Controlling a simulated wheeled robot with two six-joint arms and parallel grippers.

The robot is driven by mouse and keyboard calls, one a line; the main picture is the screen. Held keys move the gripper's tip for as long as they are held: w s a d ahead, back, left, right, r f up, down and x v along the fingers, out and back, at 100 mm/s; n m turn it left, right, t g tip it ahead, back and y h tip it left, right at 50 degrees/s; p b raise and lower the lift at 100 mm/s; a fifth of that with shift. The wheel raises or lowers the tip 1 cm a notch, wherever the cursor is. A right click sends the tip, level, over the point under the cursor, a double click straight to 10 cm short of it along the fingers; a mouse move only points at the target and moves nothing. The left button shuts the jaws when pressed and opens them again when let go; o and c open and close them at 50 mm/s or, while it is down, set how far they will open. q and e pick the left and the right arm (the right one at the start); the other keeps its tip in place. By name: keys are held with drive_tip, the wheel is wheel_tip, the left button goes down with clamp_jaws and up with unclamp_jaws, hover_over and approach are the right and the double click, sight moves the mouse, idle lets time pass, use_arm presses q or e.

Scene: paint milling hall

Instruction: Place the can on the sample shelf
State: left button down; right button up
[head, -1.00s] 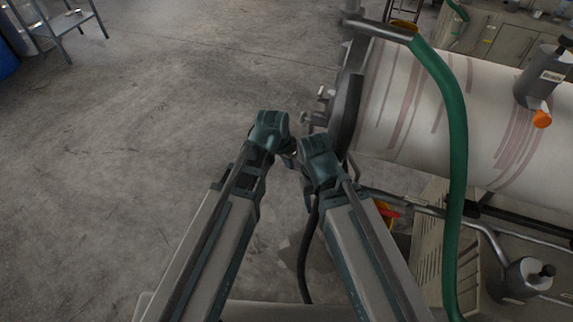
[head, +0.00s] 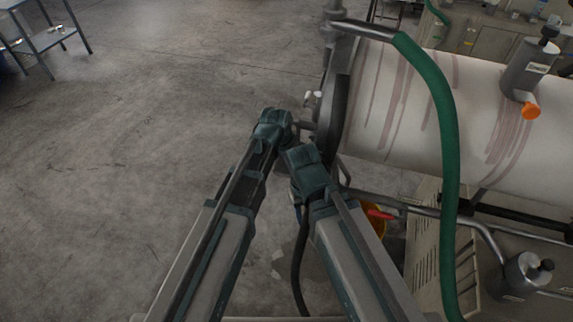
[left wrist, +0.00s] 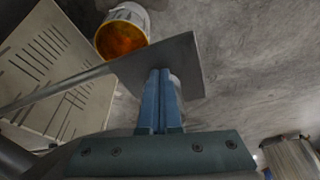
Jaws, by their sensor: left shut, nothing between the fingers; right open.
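A pale can (left wrist: 140,12) with orange paint inside shows in the left wrist view, ahead of my left gripper (left wrist: 160,74). Its blue fingers are shut and empty, in front of a grey flat plate (left wrist: 186,60) that partly covers the can's near side. In the head view a yellow-orange container (head: 378,226) sits below the drum, partly hidden by my right arm. My right gripper (head: 297,198) points down left of it; it is open, though its fingers are mostly hidden. The left fingers are hidden in the head view. I cannot identify the sample shelf for certain.
A large pale drum (head: 420,110) with reddish streaks lies at the right, with a green hose (head: 440,110) across it. A slatted cream panel (head: 425,240) stands below. A grey metal table (head: 48,38) is at the far left.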

use_arm(q)
drive_tip(key=shift+w+d, duration=0.25)
drive_tip(key=shift+w, duration=0.15)
drive_tip(key=shift+s, duration=0.15)
drive_tip(key=shift+s+a, duration=0.3)
drive_tip(key=shift+s, duration=0.15)
drive_tip(key=s+a, duration=0.2)
drive_tip(key=s, duration=0.1)
drive_tip(key=shift+r+p, duration=0.3)
drive_tip(key=p+v, duration=0.9)
drive_tip(key=shift+w+r, duration=0.2)
use_arm(e)
wheel_tip(320, 180, up, 10)
drive_tip(key=a, duration=0.1)
drive_tip(key=shift+f, duration=0.2)
